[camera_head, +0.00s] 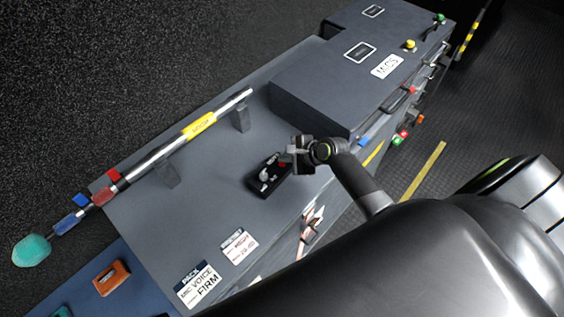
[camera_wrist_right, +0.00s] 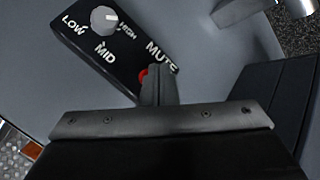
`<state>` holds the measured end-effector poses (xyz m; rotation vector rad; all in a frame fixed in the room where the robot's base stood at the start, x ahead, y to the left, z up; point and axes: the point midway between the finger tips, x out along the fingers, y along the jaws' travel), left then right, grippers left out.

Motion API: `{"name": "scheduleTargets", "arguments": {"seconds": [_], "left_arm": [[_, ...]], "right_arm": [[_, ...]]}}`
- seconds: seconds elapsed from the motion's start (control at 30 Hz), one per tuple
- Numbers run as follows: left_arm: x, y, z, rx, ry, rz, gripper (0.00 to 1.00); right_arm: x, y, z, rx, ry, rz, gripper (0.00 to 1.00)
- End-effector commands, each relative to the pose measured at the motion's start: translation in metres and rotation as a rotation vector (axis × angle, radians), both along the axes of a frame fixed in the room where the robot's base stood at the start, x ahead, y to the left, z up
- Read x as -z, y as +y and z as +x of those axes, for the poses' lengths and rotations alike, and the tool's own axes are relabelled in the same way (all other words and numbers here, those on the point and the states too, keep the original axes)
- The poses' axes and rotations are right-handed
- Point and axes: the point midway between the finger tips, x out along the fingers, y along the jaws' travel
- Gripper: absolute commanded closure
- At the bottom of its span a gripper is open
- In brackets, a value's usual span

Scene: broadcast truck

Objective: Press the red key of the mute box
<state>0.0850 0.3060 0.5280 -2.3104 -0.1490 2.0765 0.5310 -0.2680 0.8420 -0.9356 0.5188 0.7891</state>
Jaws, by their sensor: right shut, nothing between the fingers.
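The mute box (camera_head: 262,186) is a small black box on the grey case top. It has a grey knob, and it also shows in the right wrist view (camera_wrist_right: 88,42) with white words LOW, MID, HIGH and MUTE. Its red key (camera_wrist_right: 143,75) shows as a small red patch beside the word MUTE, partly hidden by my fingers. My right gripper (camera_head: 291,157) is shut and empty at the key's end of the box. In the wrist view its fingertips (camera_wrist_right: 160,72) overlap the key's edge; I cannot tell whether they touch it. My left gripper is not in view.
A raised dark case block (camera_head: 310,105) labelled MICS stands close behind my right gripper. A microphone pole (camera_head: 150,160) with a yellow label lies on two stands at the left. White labels (camera_head: 198,285) lie at the front. The case top left of the box is clear.

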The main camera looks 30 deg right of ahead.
Motion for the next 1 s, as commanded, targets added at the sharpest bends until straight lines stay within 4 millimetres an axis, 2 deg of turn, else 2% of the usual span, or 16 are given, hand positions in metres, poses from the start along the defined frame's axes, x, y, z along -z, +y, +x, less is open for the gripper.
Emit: {"name": "scheduleTargets", "arguments": {"seconds": [1.0], "left_arm": [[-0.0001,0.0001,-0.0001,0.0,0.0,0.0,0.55]], "right_arm": [[0.0093,0.0001,-0.0001,0.0,0.0,0.0,1.0]]}}
